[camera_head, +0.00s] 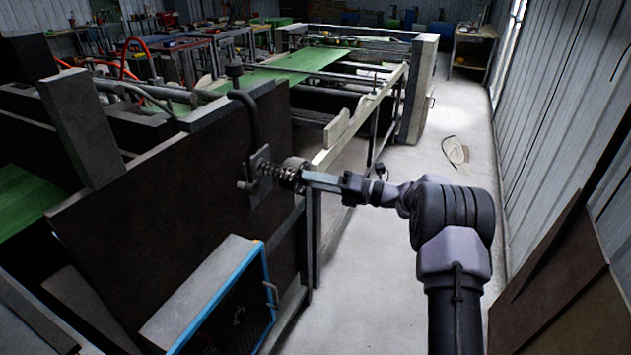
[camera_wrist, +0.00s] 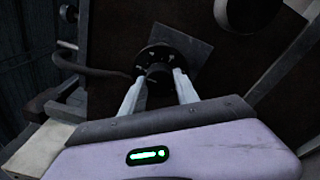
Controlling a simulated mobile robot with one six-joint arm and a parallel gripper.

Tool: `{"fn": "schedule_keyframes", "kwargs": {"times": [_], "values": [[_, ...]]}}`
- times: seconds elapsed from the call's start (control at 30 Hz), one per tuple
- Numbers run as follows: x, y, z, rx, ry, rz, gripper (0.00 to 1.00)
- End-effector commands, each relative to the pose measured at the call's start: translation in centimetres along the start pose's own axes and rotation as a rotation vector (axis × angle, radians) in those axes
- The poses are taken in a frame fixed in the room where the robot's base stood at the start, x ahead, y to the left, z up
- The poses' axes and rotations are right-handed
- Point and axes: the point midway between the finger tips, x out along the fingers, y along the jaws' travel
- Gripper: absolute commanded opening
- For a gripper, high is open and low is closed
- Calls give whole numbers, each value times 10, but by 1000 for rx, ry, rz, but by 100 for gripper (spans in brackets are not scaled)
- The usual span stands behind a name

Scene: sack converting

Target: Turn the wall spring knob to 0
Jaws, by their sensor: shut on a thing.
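The wall spring knob (camera_head: 291,173) is a dark round knob with a coil spring behind it. It sticks out from a small grey plate (camera_head: 259,178) on the dark side panel of the machine. My gripper (camera_head: 304,178) reaches it from the right and is shut on the knob. In the wrist view the knob (camera_wrist: 158,62) is a dark disc with small marks around its face. The two pale fingertips (camera_wrist: 157,82) close on its hub from both sides. The marks are too small to read, so the knob's setting cannot be told.
A bent dark pipe (camera_head: 249,110) runs down to the plate just above the knob. A blue-framed box (camera_head: 231,300) stands below it. A machine frame with green sheet (camera_head: 312,60) extends behind. The pale floor (camera_head: 390,270) is open between the machine and the corrugated wall (camera_head: 560,110).

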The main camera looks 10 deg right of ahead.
Motion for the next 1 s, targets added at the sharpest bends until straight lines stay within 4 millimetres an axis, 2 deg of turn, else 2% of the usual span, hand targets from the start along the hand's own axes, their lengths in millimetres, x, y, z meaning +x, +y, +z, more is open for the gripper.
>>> {"fn": "schedule_keyframes", "kwargs": {"times": [0.37,1.0], "values": [[0,0,0,-130,7,-10,0],[0,0,0,-721,36,-53,0]]}}
